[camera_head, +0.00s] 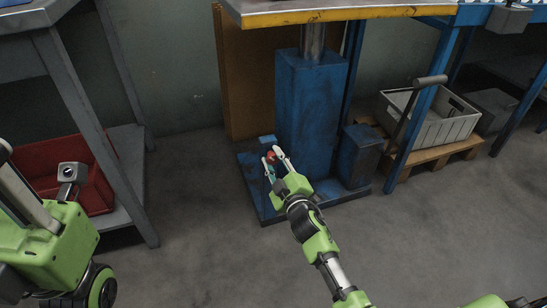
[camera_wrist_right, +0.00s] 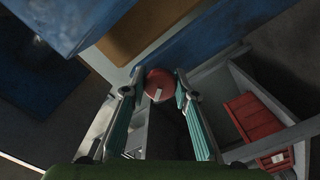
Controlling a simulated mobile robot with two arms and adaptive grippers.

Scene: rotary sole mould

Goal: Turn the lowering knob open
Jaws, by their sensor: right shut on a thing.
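The lowering knob (camera_head: 270,156) is a small red round knob low on the blue lift unit, just left of the blue column (camera_head: 308,115). In the right wrist view the knob (camera_wrist_right: 159,80) is a red disc with a pale mark on its face. My right gripper (camera_head: 273,157) reaches down to it, with one finger on each side. In the wrist view the fingertips of my right gripper (camera_wrist_right: 159,86) are closed on the knob's sides. The stem behind the knob is hidden.
The blue base plate (camera_head: 262,204) lies on the floor under the column. The yellow-edged table top (camera_head: 340,14) overhangs above. A red crate (camera_head: 45,165) sits on a grey bench's lower shelf at left. A grey crate (camera_head: 430,122) stands on a pallet at right. The front floor is clear.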

